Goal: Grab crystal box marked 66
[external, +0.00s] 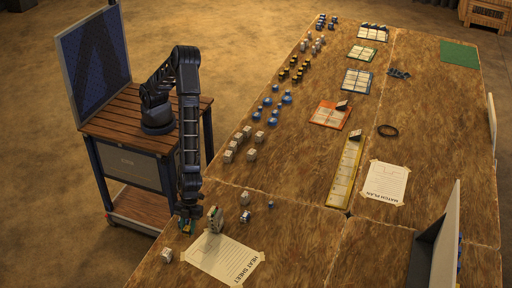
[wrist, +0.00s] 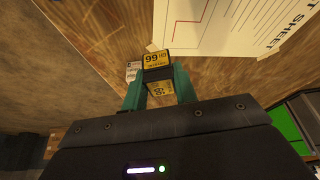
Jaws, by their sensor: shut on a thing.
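My gripper (external: 186,222) points down at the table's near left edge. In the wrist view its teal fingers (wrist: 158,80) are shut on a small dark box with yellow labels (wrist: 157,57). The digits on the label read as 66 or 99, depending on which way up it is. In the external view the box is small and mostly hidden at the fingertips. I cannot tell whether it touches the table.
A heat sheet (external: 222,262) is taped to the table (external: 300,230) to the right of my gripper. A grey-green upright block (external: 215,219) stands close on the right, and a small pale cube (external: 167,255) lies in front. Several pale cubes (external: 252,155) stand farther back.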

